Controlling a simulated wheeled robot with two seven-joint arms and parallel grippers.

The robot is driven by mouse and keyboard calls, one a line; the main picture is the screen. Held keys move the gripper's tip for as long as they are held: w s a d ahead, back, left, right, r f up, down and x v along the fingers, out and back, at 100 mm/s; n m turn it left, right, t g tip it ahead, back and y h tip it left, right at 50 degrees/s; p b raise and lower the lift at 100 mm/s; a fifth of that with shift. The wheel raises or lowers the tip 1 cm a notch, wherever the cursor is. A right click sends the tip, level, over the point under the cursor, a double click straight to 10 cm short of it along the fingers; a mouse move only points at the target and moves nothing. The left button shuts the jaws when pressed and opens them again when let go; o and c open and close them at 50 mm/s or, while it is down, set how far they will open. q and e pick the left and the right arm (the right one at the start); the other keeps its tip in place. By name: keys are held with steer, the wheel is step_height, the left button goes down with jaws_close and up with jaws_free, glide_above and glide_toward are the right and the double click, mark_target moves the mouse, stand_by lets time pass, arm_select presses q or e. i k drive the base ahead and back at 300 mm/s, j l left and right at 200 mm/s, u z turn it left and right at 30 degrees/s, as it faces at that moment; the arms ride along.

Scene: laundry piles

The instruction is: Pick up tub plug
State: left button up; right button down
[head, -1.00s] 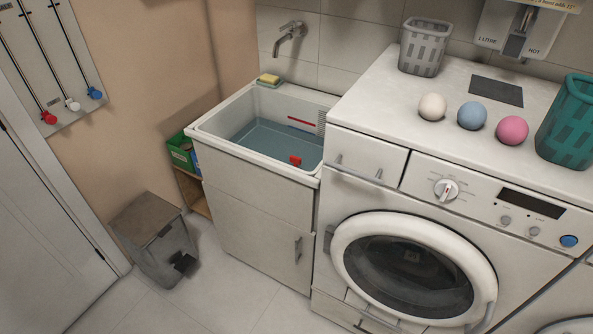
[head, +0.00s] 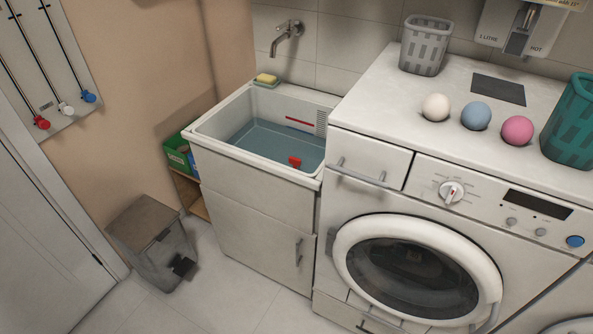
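A small red object (head: 295,161), which looks like the tub plug, is in the tub (head: 210,146) near its front right. The tub is a white basin set in a cabinet and holds bluish water. I cannot tell whether the red object floats or sits on the bottom. Neither of my grippers shows in the head view.
A wall tap (head: 287,38) is above the tub, and a yellow sponge (head: 266,79) lies on its back rim. A washing machine (head: 365,165) stands right of the tub, with a grey basket (head: 426,45) and three balls on top. A pedal bin (head: 150,240) stands on the floor at left.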

mark_target(295, 162)
steer(key=i+j+z, duration=0.25)
steer(key=i+j, duration=0.15)
steer(key=j, duration=0.25)
steer(key=i+j+z, duration=0.15)
steer(key=j, duration=0.2)
steer(key=i+j+z, duration=0.15)
steer(key=j, duration=0.2)
steer(key=i+j+z, duration=0.1)
steer(key=j, duration=0.25)
steer(key=i+j+z, duration=0.15)
steer(key=j, duration=0.25)
steer(key=i+j+z, duration=0.15)
steer(key=j, duration=0.25)
